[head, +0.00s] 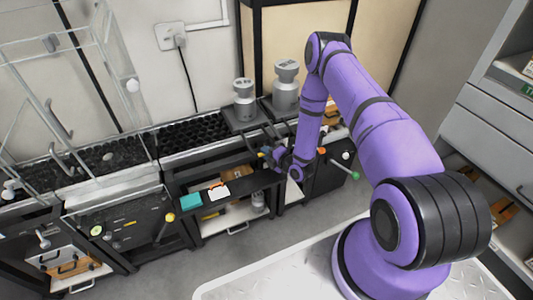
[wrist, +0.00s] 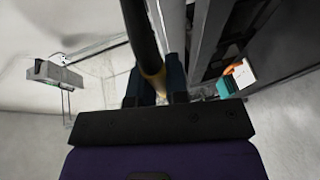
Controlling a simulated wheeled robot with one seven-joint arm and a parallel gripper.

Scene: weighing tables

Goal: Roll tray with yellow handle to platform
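My gripper (head: 268,156) is at the front of the bench, below two dark trays. A small yellow handle (head: 262,154) shows right at its fingertips. In the wrist view a dark rod with a yellow end (wrist: 155,82) lies between my gripper's two bluish fingers (wrist: 154,90). The frames do not show clearly whether they press on it. The left tray (head: 240,124) bears a grey metal weight (head: 244,103). The right tray (head: 279,111) bears another grey weight (head: 286,85). My arm hides part of the right side. Which tray the yellow handle belongs to is hard to tell.
A black roller bed (head: 190,133) lies left of the trays. A clear-walled frame (head: 120,75) stands over the left bench. Other knobs stick out: yellow (head: 170,217), orange (head: 322,150), green (head: 355,175). A shelf below holds a teal box (head: 190,201). The floor in front is clear.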

